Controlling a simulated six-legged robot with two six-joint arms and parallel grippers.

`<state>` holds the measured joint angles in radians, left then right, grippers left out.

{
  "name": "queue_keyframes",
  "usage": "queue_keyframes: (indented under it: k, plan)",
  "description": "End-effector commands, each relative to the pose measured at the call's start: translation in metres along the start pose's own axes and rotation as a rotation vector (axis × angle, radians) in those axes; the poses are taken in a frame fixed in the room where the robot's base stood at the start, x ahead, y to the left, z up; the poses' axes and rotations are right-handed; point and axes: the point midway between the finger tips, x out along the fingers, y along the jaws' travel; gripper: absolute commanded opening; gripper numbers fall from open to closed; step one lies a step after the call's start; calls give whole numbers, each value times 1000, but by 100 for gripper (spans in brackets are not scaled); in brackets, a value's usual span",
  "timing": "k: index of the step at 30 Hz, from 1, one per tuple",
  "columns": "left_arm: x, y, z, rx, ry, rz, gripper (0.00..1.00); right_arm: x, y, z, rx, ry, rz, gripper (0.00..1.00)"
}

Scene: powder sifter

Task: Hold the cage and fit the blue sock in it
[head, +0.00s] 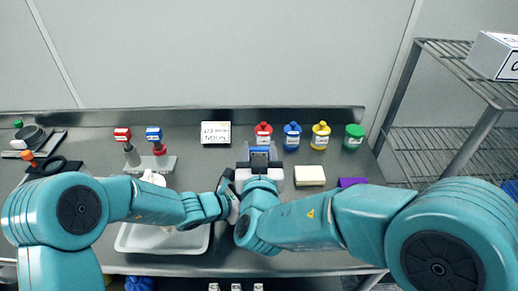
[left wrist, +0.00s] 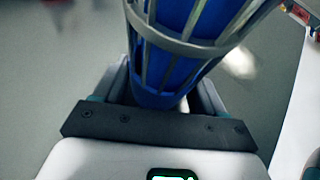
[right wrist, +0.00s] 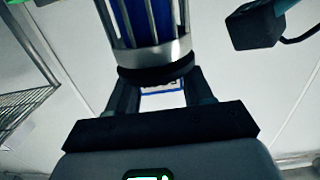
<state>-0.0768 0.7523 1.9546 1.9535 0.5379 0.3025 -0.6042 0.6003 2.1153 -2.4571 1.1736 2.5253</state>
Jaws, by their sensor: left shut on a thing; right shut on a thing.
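The metal cage (left wrist: 213,47) has upright bars and a ring, with the blue sock (left wrist: 171,55) inside it in the left wrist view. My left gripper (left wrist: 160,100) is shut around the cage's end, where blue shows between the fingers. In the right wrist view the cage's bars (right wrist: 171,20) and steel band (right wrist: 153,54) surround the blue sock (right wrist: 138,20). A black ring (right wrist: 155,73) sits against the band, between the fingers of my right gripper (right wrist: 160,88), which is shut on it. In the head view my right gripper (head: 260,168) is at mid bench, and my arms hide the cage.
A white tray (head: 125,240) lies at the front left. A cream block (head: 309,175) is right of the gripper. A wire rack (head: 440,150) is at right.

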Motion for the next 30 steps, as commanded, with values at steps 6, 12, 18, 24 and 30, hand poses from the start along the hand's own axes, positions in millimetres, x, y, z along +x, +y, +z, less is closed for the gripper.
queue_keyframes:
  k: [6, 12, 18, 24, 30]
  plan:
    - [0, 0, -1, -1, 3, 0, 53, 0, 0, 2, 0, 1, 0, 18]
    - [0, 0, -1, -1, 3, 0, 53, 0, 0, 2, 0, 1, 0, 18]
    - [0, 0, -1, -1, 3, 0, 53, 0, 0, 2, 0, 1, 0, 81]
    - [0, 0, -1, -1, 2, 0, 53, 0, 0, 2, 0, 0, 0, 81]
    - [0, 0, -1, -1, 2, 0, 53, -23, -1, 1, 0, 0, -3, 81]
